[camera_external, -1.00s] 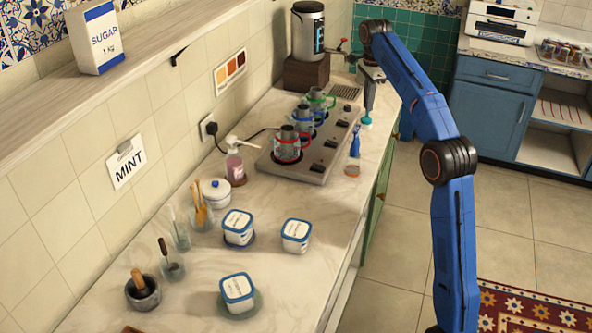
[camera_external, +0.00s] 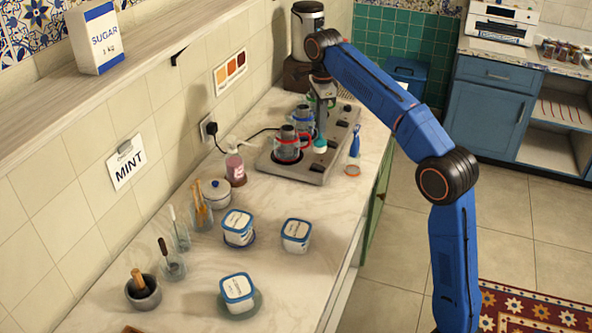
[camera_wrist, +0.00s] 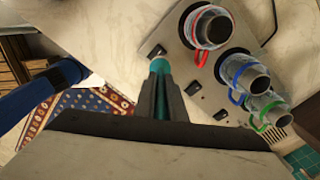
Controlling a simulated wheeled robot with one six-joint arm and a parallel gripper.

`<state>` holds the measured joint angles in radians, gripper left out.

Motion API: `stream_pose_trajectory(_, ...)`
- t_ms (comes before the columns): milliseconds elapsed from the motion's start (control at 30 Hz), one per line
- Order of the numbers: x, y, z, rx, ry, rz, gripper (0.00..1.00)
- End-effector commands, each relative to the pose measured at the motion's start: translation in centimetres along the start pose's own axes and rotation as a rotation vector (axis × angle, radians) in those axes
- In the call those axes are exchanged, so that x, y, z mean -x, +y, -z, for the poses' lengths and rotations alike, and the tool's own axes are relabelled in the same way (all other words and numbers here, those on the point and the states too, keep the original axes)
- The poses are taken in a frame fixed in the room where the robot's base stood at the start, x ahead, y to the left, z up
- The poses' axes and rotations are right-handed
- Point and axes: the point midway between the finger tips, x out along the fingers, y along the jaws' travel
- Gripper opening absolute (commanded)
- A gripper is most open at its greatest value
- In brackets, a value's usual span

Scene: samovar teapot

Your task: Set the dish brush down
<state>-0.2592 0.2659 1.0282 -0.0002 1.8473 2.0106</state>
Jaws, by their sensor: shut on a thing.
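The dish brush (camera_external: 320,145) shows as a teal piece hanging below my gripper (camera_external: 321,104) in the external view. In the wrist view, the teal brush (camera_wrist: 160,68) sits between the dark fingers of my gripper (camera_wrist: 160,98). Its far end is hidden, and I cannot tell whether it touches the plate.
Glasses with red (camera_external: 288,150), blue (camera_external: 303,120) and green rings stand on the plate. A blue-handled tool (camera_external: 355,141) and a small amber disc (camera_external: 352,170) lie to its right. The samovar (camera_external: 307,30) stands behind. White tubs (camera_external: 297,235) stand nearer; counter between them is clear.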

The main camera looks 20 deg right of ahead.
Motion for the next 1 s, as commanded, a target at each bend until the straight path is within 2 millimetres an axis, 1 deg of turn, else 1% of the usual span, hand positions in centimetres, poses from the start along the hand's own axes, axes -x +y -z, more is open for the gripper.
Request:
stream_pose_trajectory(33, 0.1, 1.5, -1.6, 0.006, 0.000, 0.001, 0.00)
stream_pose_trajectory(200, 0.0, 6.0, -5.8, 0.000, 0.001, -0.001, 0.00)
stream_pose_trajectory(300, -0.1, 8.6, -8.0, -0.003, 0.000, 0.000, 0.00)
stream_pose_trajectory(400, -0.1, 10.7, -9.5, -0.007, 0.000, 0.000, 0.00)
stream_pose_trajectory(500, -0.2, 12.4, -10.6, -0.011, 0.000, 0.000, 0.00)
stream_pose_trajectory(600, -0.3, 13.5, -11.3, -0.014, 0.001, -0.001, 0.00)
stream_pose_trajectory(733, -0.9, 14.1, -11.7, -0.016, 0.001, -0.001, 0.00)
stream_pose_trajectory(1000, -5.1, 14.2, -11.6, -0.016, 0.002, -0.002, 0.00)
